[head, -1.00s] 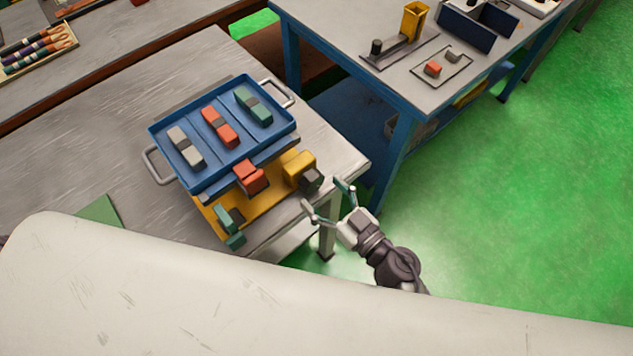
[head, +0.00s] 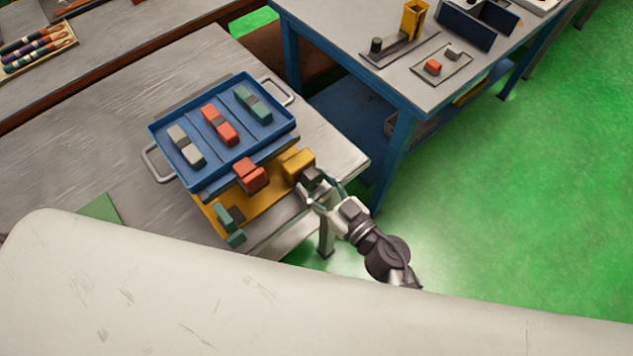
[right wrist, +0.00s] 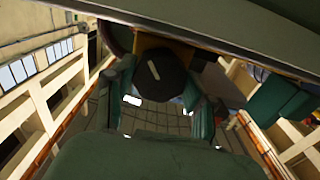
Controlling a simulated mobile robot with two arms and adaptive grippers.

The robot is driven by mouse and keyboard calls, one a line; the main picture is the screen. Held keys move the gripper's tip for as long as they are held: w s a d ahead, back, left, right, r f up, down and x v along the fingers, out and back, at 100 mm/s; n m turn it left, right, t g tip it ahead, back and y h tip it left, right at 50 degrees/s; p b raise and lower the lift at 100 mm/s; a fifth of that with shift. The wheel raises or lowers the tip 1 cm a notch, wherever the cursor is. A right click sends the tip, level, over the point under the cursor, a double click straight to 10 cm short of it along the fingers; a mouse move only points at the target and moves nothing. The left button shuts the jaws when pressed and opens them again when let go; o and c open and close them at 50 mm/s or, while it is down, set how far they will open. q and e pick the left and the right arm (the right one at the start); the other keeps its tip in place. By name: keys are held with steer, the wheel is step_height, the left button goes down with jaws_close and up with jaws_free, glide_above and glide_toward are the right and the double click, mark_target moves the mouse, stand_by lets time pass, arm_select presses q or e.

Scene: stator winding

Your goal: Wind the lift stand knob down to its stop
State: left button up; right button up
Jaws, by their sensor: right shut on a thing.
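The lift stand is a yellow base (head: 262,205) with a blue tray (head: 152,133) on top, standing on the grey bench. Its dark round knob (head: 312,175) sticks out of a yellow block (head: 297,162) at the stand's right side. My right gripper (head: 325,191) is at the knob and shut on it. In the right wrist view the dark knob (right wrist: 160,74) with a pale mark on its face lies between the green fingers (right wrist: 160,100). My left gripper is not in view.
The tray holds grey, red and green blocks. A red block (head: 250,176) and a green block (head: 229,224) sit at the stand's front. A blue-framed table (head: 400,85) stands behind to the right. Green floor is clear at right.

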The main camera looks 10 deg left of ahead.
steer(key=n, duration=0.3)
steer(key=shift+p, duration=0.35)
steer(key=shift+n, duration=1.9)
steer(key=o, duration=1.2)
steer(key=shift+c, duration=0.2)
steer(key=v, duration=1.2)
